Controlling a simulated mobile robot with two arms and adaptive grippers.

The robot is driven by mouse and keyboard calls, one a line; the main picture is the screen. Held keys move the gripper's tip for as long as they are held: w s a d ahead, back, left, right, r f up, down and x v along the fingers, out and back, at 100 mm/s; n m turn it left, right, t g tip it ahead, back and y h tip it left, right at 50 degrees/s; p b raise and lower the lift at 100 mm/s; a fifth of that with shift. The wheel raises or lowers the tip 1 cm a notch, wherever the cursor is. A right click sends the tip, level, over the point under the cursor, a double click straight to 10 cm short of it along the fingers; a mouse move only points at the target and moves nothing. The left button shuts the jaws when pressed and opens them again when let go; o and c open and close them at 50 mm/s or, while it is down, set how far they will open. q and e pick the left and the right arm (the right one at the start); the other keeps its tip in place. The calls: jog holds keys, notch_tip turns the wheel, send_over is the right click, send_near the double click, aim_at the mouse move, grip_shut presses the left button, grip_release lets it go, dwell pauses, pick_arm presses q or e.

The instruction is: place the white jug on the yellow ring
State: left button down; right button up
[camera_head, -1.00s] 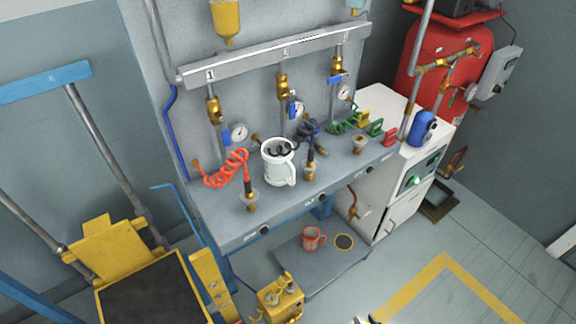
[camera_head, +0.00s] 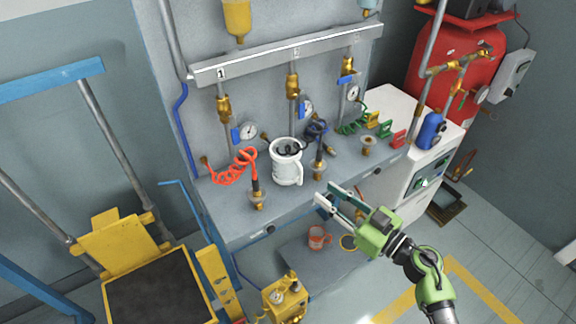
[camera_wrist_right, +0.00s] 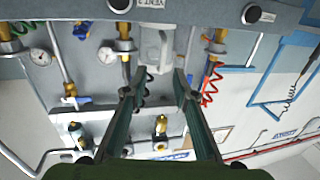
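The white jug (camera_head: 287,166) stands upright on the grey bench, its handle toward the right and a dark coiled hose behind its rim. The yellow ring (camera_head: 348,243) surrounds a dark disc on the low platform below the bench, partly hidden by my right gripper. My right gripper (camera_head: 325,191) is open and empty in front of the bench edge, to the right of the jug and apart from it. In the right wrist view the jug (camera_wrist_right: 157,46) shows beyond the gap between the spread fingers (camera_wrist_right: 155,84). My left gripper is not in view.
An orange-red mug (camera_head: 318,238) stands on the low platform left of the ring. Brass fittings, a red coiled hose (camera_head: 232,169) and gauges (camera_head: 248,130) surround the jug. A white cabinet (camera_head: 412,182) stands right of the bench; a yellow cart (camera_head: 120,244) stands left.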

aim_at(300, 182)
jog(key=x, duration=1)
jog(key=shift+s+a+f, duration=0.2)
grip_shut()
